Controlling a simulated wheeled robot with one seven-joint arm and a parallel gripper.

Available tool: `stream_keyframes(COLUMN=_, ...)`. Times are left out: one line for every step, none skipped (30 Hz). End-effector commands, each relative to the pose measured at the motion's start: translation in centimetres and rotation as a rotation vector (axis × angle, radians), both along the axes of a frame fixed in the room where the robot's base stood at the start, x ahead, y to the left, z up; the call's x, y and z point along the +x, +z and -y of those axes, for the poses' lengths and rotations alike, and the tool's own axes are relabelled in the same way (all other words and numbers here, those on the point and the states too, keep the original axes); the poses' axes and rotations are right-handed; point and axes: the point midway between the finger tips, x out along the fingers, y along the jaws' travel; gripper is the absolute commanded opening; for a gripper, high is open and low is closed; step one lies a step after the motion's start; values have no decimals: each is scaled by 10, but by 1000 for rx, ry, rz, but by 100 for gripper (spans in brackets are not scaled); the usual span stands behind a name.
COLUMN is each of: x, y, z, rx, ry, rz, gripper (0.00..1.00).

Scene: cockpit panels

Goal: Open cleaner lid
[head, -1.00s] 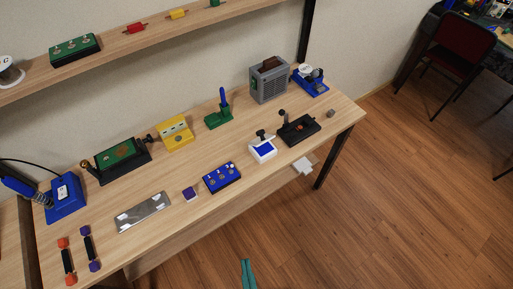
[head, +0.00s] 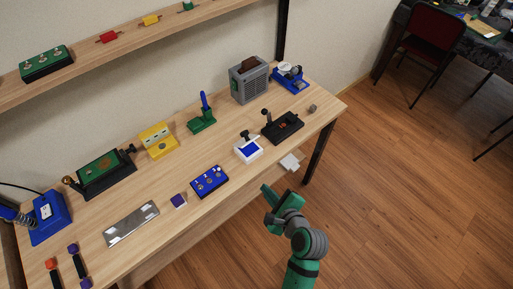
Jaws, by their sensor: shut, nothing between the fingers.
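I cannot tell for sure which device is the cleaner. One candidate is a small white box (head: 248,151) with a blue panel and a dark lever on top, near the table's front edge. Another is a black flat device (head: 284,127) with an upright dark knob, just behind and to the right of it. A blue stand (head: 290,78) with a round pale part is at the far right corner. My gripper (head: 268,192) is green, shut and empty. It is in front of the table, lower in the picture than the white box and apart from it.
A pale piece (head: 290,162) juts out below the front edge.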

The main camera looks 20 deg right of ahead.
Motion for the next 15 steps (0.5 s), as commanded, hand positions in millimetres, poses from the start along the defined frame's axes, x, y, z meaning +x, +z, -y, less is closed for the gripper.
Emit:
stream_keyframes(x=9, y=15, z=12, rx=88, ry=-27, rz=5, gripper=0)
stream_keyframes(x=12, y=22, z=16, rx=144, ry=-39, rz=1, gripper=0)
stream_keyframes(x=16, y=31, z=21, rx=216, ry=-52, rz=-4, gripper=0)
stream_keyframes(x=18, y=37, z=25, rx=265, ry=-61, rz=-10, gripper=0)
stream_keyframes(x=19, y=44, z=28, rx=312, ry=-68, rz=-15, gripper=0)
stream_keyframes(x=20, y=53, z=33, rx=368, ry=-77, rz=-21, gripper=0)
stream_keyframes(x=21, y=59, z=36, rx=405, ry=-83, rz=-28, gripper=0)
stream_keyframes(x=22, y=64, z=38, rx=439, ry=-86, rz=-34, gripper=0)
stream_keyframes(x=22, y=70, z=41, rx=479, ry=-91, rz=-43, gripper=0)
stream_keyframes(x=22, y=74, z=43, rx=503, ry=-94, rz=-48, gripper=0)
stream_keyframes(x=21, y=77, z=45, rx=526, ry=-96, rz=-55, gripper=0)
stream_keyframes(x=21, y=82, z=47, rx=550, ry=-99, rz=-59, gripper=0)
stream_keyframes(x=20, y=84, z=48, rx=562, ry=-100, rz=-64, gripper=0)
stream_keyframes(x=20, y=86, z=48, rx=574, ry=-103, rz=-67, gripper=0)
stream_keyframes(x=21, y=87, z=49, rx=584, ry=-102, rz=-71, gripper=0)
